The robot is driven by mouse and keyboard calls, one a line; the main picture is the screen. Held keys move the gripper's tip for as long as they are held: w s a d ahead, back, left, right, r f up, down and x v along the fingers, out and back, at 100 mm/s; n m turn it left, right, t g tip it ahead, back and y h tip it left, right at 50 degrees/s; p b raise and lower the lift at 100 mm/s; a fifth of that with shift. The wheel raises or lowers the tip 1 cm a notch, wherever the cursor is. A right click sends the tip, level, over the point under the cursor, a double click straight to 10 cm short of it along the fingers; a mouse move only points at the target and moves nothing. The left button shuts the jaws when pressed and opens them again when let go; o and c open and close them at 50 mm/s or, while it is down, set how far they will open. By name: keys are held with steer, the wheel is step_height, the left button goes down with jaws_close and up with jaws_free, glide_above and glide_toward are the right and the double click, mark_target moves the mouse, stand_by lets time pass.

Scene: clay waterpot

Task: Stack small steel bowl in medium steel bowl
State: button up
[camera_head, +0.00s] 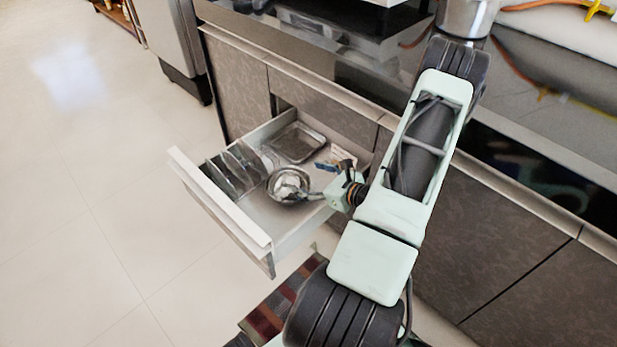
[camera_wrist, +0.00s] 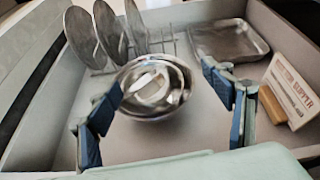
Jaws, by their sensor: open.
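A round steel bowl, which I take as the medium bowl (camera_wrist: 183,98), sits on the drawer floor; it also shows in the head view (camera_head: 272,187). A smaller bright steel shape, apparently the small bowl (camera_wrist: 150,84), lies inside its rim, though reflections blur its edges. My gripper (camera_wrist: 163,84) is open, with its blue-padded fingers apart on the left and right of the bowls in the wrist view. Nothing is visibly held between them. In the head view my gripper reaches into the drawer from the right, beside the bowls, and its fingers are partly hidden.
The open drawer (camera_head: 222,210) has low walls around the bowls. Upright round lids in a rack (camera_wrist: 107,32) stand left of them. A rectangular metal tray (camera_wrist: 228,40) lies at the back. A lettered white box or card (camera_wrist: 290,92) stands close to the right finger.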

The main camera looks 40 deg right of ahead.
steer(key=shift+r, duration=0.1)
steer(key=p+v, duration=0.4)
steer(key=v, duration=0.8)
steer(key=shift+r, duration=0.5)
